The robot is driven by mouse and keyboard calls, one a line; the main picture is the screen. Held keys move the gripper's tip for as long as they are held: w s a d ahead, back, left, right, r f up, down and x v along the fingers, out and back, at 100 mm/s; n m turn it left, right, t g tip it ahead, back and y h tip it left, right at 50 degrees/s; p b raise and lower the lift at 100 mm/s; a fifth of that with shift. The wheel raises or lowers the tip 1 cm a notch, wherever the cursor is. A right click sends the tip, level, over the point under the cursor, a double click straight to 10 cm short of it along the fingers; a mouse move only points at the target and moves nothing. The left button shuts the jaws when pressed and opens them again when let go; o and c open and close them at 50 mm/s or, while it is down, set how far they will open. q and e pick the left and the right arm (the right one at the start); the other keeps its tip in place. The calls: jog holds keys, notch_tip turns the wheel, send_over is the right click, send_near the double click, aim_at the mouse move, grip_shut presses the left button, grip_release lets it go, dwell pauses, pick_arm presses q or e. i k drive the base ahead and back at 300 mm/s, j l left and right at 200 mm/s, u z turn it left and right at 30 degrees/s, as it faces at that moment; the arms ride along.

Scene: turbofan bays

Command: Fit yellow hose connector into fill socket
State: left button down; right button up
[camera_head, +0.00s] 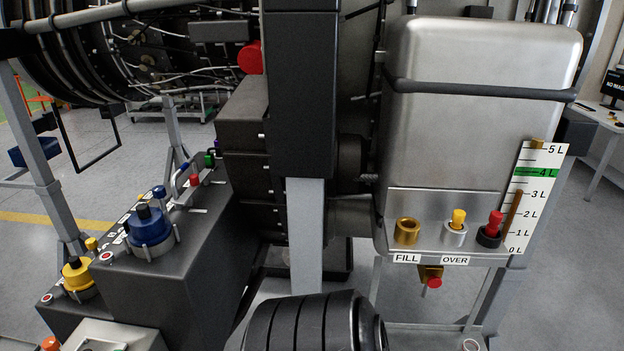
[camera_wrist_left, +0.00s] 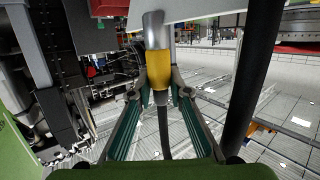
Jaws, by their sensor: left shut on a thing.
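The yellow hose connector (camera_wrist_left: 155,67) shows in the left wrist view, with a silver metal nose pointing up and a dark hose hanging below. My left gripper (camera_wrist_left: 160,88) is shut on it between its two fingers. In the head view the fill socket (camera_head: 407,231) is a brass ring above the FILL label on the tank's front ledge, and its opening looks empty. Neither the connector nor the left gripper shows in the head view, so I cannot tell their distance to the socket. My right gripper is not in view.
Right of the fill socket stand the OVER socket with a yellow plug (camera_head: 457,219) and a black fitting with a red plug (camera_head: 494,222). A level gauge (camera_head: 533,200) is beside them. A dark upright column (camera_head: 300,95) stands left of the tank (camera_head: 470,130). Blue and yellow caps sit on the left block.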

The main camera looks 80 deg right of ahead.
aim_at(407, 233)
jog(key=z, duration=0.5)
jog(key=j+z, duration=0.15)
jog(key=z, duration=0.35)
jog(key=k+z, duration=0.1)
jog(key=z, duration=0.9)
jog(key=k+j, duration=0.05)
